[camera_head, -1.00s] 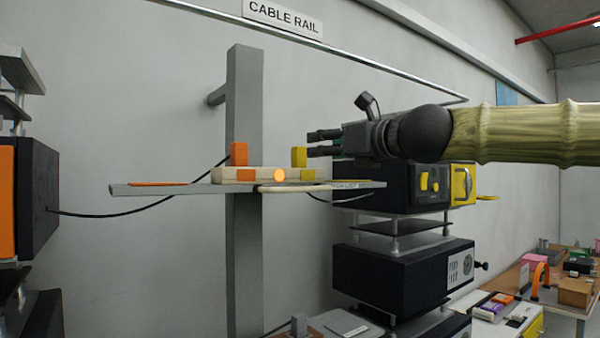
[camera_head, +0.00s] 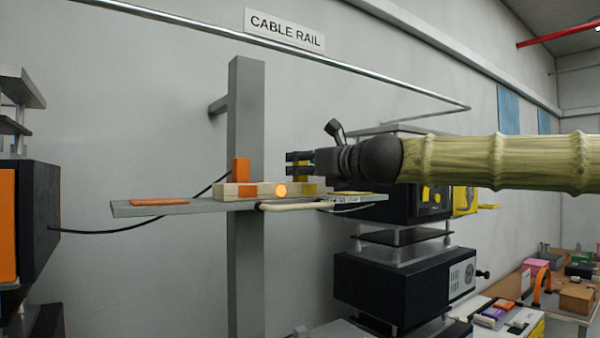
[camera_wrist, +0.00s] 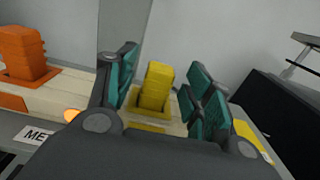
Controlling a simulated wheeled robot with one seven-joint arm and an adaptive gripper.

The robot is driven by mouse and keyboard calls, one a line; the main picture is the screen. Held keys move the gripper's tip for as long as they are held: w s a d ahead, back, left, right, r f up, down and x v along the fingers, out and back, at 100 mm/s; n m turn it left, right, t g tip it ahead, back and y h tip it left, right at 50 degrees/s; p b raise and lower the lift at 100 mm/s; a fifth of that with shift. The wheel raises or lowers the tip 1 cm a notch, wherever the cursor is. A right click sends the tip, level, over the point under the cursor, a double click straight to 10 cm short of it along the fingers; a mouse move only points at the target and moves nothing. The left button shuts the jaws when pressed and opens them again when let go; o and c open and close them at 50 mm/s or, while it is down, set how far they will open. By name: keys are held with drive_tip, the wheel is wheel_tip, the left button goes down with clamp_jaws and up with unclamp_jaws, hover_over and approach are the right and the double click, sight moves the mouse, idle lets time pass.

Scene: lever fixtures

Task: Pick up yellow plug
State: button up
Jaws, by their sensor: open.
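The yellow plug (camera_wrist: 156,86) stands upright on a yellow patch of the pale wooden strip, on the shelf. In the wrist view it sits between the open fingers of my gripper (camera_wrist: 158,98), with wall visible beyond it and no clear contact with either finger. In the head view my gripper (camera_head: 300,162) reaches in from the right at plug height and its dark fingers largely cover the yellow plug (camera_head: 301,176). Nothing is held.
An orange plug (camera_head: 241,168) stands to the left on the same strip (camera_head: 229,190). An orange lamp (camera_head: 280,189) glows at its front. The grey shelf (camera_head: 190,208) is on a grey post (camera_head: 246,110). A black box with yellow parts (camera_head: 402,206) stands to the right, behind my arm.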

drive_tip(key=shift+p+x, duration=0.3)
drive_tip(key=shift+x, duration=0.75)
drive_tip(key=c, duration=1.1)
drive_tip(key=shift+r, duration=0.1)
